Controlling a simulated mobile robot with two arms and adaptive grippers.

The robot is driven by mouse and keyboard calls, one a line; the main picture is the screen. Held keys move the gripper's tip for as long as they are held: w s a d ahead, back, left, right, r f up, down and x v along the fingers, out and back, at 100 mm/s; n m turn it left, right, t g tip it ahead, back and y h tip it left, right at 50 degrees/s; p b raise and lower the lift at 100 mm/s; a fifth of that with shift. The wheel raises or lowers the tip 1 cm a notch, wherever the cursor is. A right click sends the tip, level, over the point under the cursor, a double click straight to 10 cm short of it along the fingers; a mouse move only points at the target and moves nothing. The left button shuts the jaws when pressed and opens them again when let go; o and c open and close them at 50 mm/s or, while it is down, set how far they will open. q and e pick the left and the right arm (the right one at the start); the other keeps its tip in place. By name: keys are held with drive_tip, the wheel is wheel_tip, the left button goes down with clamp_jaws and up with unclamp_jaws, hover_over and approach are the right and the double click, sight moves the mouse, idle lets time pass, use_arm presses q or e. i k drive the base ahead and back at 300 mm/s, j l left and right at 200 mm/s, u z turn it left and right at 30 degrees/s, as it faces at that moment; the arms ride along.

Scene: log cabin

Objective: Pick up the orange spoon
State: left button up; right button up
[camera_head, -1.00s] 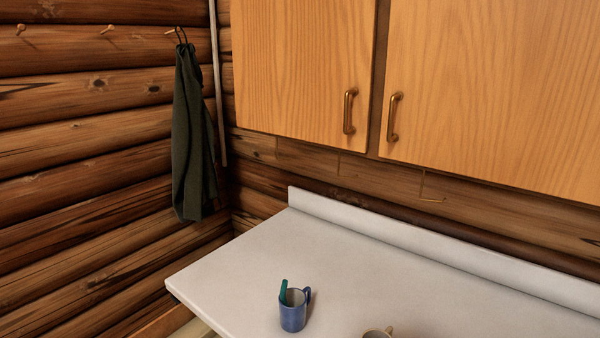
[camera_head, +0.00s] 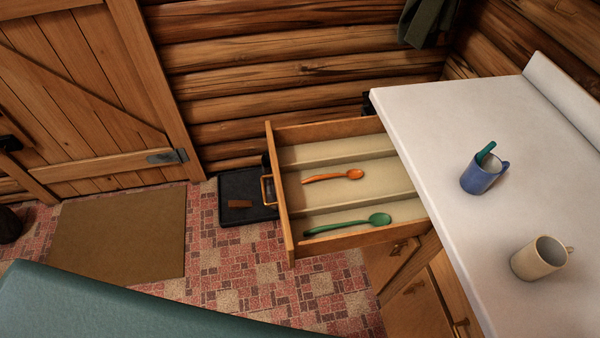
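The orange spoon (camera_head: 333,176) lies in the middle compartment of an open wooden drawer (camera_head: 284,215), its bowl toward the right. A green spoon (camera_head: 348,225) lies in the drawer's front compartment, bowl also to the right. The back compartment looks empty. The drawer sticks out to the left from under the white countertop (camera_head: 437,128). Neither of my grippers is in view.
On the countertop stand a blue mug (camera_head: 482,175) holding a teal-handled thing and a cream mug (camera_head: 539,258). A black tray (camera_head: 243,190) lies on the floor behind the drawer. A teal surface (camera_head: 120,310) fills the lower left.

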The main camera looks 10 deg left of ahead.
sight(354, 174)
drive_tip(key=z, duration=1.6)
drive_tip(key=u, duration=1.6)
drive_tip(key=k+j+u, duration=0.1)
drive_tip(key=j+u, duration=0.2)
drive_tip(key=j, duration=0.15)
drive_tip(key=k+j+u, duration=0.1)
drive_tip(key=j+u, duration=0.15)
drive_tip(key=j, duration=0.2)
